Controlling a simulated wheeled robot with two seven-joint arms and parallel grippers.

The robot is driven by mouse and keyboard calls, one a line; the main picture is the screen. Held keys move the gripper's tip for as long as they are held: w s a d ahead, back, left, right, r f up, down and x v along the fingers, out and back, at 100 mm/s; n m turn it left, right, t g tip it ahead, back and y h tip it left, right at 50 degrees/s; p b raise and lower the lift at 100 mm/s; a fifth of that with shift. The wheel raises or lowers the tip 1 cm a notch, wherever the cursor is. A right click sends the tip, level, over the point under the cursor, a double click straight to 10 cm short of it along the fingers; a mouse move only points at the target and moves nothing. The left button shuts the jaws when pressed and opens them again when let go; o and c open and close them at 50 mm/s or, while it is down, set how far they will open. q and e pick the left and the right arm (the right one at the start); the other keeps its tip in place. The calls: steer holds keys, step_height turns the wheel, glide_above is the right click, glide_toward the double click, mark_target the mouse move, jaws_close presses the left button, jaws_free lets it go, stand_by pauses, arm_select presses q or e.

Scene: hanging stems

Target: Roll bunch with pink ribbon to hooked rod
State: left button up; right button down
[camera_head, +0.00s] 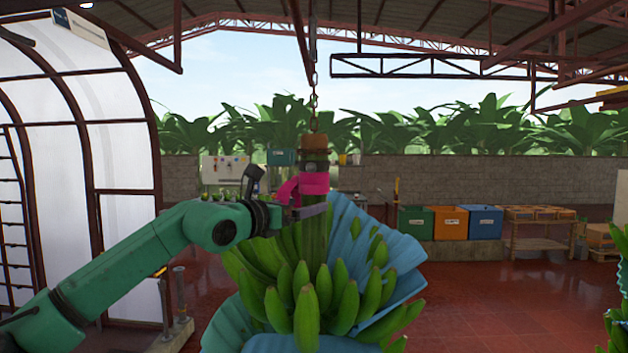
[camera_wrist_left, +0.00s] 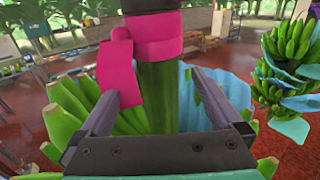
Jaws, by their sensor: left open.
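The bunch with the pink ribbon (camera_head: 313,183) hangs straight ahead. Its green bananas (camera_head: 306,300) are partly wrapped in blue sheet (camera_head: 360,250), and its stem hangs from a chain (camera_head: 314,95). The ribbon wraps the stem, with a loose end, and also shows in the left wrist view (camera_wrist_left: 152,40). My left gripper (camera_head: 305,210) is at the stem just below the ribbon. In the left wrist view its open fingers (camera_wrist_left: 155,84) stand on either side of the stem, with gaps visible. My right gripper is not in view. I cannot make out a hooked rod.
Another bunch with blue sheets (camera_wrist_left: 288,55) hangs to the right, cut by the edge in the head view (camera_head: 616,325). Green, orange (camera_head: 450,223) and blue bins and a crate table (camera_head: 540,225) stand behind right. A white-panelled arched frame (camera_head: 110,120) is left. Red floor lies open right.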

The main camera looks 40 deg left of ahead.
arm_select(q)
steer(key=w+p, duration=0.1)
steer(key=w, duration=0.2)
steer(key=w+a+p, duration=0.1)
steer(key=w, duration=0.1)
steer(key=shift+p, duration=0.3)
steer(key=shift+w+d+f, duration=0.1)
steer(key=shift+d, duration=0.05)
steer(key=shift+s+d, duration=0.15)
steer(key=shift+s, duration=0.05)
steer(key=c, duration=1.4)
jaws_close()
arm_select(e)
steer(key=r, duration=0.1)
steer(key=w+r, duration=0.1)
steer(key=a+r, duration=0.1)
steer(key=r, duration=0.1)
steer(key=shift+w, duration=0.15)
